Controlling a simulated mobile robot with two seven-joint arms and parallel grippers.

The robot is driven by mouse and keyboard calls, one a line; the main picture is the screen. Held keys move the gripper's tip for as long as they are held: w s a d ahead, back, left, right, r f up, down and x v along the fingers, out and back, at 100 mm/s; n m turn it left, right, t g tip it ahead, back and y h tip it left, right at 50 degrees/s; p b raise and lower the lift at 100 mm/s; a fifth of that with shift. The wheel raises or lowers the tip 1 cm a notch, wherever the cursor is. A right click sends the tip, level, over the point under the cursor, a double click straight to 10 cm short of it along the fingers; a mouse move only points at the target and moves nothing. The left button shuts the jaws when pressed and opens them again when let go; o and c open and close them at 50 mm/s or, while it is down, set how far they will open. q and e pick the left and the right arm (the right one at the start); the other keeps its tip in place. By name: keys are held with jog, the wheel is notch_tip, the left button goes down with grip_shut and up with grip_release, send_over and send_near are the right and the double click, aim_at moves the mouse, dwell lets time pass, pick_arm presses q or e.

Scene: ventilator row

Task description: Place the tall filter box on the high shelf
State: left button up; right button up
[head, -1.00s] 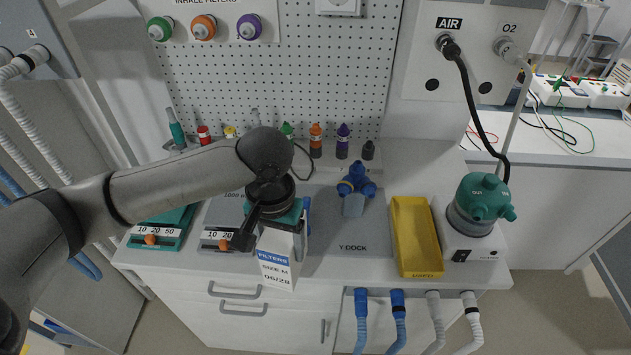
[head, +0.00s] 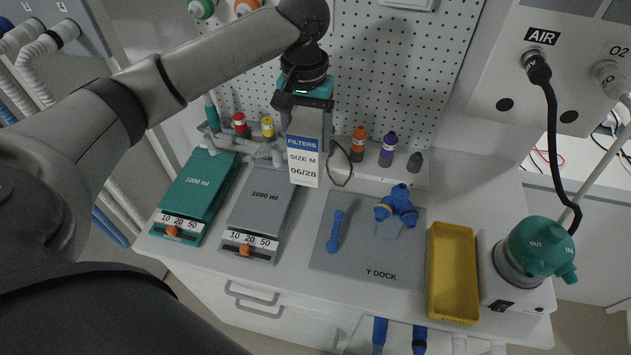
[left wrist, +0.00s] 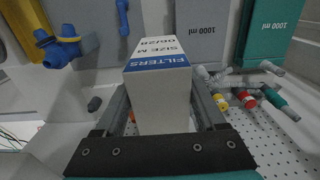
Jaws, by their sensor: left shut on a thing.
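The tall filter box (head: 303,160) is white with a blue band reading FILTERS, SIZE M, 06/28. My left gripper (head: 304,103) is shut on its upper end and holds it upright in front of the pegboard, toward the back of the counter. In the left wrist view the box (left wrist: 160,85) stands between the two fingers (left wrist: 165,115). I cannot tell from the head view how far its bottom is above the counter. The high shelf cannot be made out for certain in these frames. My right gripper is not in view.
Coloured bottles, such as an orange one (head: 358,145), stand on a ledge at the back. A teal 1000 ml device (head: 197,190), a grey one (head: 262,205), the Y dock mat (head: 345,262), a yellow tray (head: 453,310) and a teal-topped humidifier (head: 540,248) occupy the counter.

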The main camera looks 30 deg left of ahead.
pick_arm(q)
notch_tip(320, 180, down, 6)
jog(key=shift+f+b, duration=0.1)
jog(key=shift+b, duration=0.25)
jog(key=shift+f, duration=0.45)
notch_tip(320, 180, down, 6)
jog(key=shift+w+r+b, duration=0.1)
jog(key=shift+r+b, duration=0.15)
jog(key=shift+b, duration=0.3)
jog(key=shift+f, duration=0.1)
jog(key=o, duration=1.5)
